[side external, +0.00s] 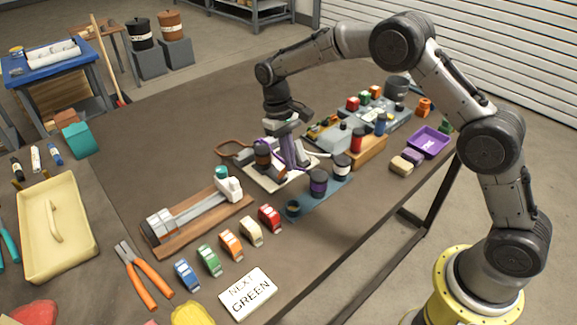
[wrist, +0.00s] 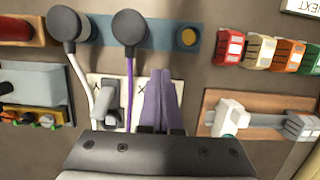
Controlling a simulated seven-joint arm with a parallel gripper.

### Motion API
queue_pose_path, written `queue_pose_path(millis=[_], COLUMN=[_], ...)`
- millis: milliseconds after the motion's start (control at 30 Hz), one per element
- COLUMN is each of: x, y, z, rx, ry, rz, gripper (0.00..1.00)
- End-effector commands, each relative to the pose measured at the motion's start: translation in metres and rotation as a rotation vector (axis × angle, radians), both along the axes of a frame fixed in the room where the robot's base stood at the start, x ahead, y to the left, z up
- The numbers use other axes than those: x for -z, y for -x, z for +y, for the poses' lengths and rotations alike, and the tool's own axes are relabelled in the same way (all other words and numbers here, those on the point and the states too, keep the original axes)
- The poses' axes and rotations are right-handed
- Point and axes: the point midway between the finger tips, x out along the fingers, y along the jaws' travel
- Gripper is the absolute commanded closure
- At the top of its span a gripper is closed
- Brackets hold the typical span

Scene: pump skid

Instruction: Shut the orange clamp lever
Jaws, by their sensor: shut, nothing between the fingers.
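The orange clamp (side external: 230,244) stands in a row of similar coloured clamps near the table's front edge, between a green and a cream one. In the wrist view the orange clamp (wrist: 288,55) is at the upper right. Its lever's position is too small to tell. My gripper (side external: 292,163) points down over a pale plate (side external: 272,184), behind and to the right of the clamp row and well apart from the orange clamp. In the wrist view my gripper (wrist: 161,75) has its fingers together with nothing between them.
Black knobs with white and purple cords (wrist: 129,28) stand on a blue strip (side external: 326,198) beside my gripper. A wooden base (side external: 200,222) with a grey-white fixture lies behind the clamps. A "NEXT GREEN" card (side external: 247,292) and orange-handled pliers (side external: 143,277) lie near the row.

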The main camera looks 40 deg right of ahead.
Motion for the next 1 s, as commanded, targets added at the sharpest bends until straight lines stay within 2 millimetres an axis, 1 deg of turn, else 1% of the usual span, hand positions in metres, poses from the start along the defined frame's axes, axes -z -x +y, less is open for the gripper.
queue_pose_path(millis=[33, 300, 733, 1000], x=[0.027, 0.027, 0.027, 0.012], y=[-0.056, -0.064, -0.066, -0.063], z=[-0.004, -0.004, -0.004, -0.004], rx=[-0.003, -0.003, -0.002, -0.002], ry=[-0.007, -0.007, -0.007, -0.006], rz=[-0.236, -0.236, -0.236, -0.234], gripper=[1.00, 1.00, 1.00, 1.00])
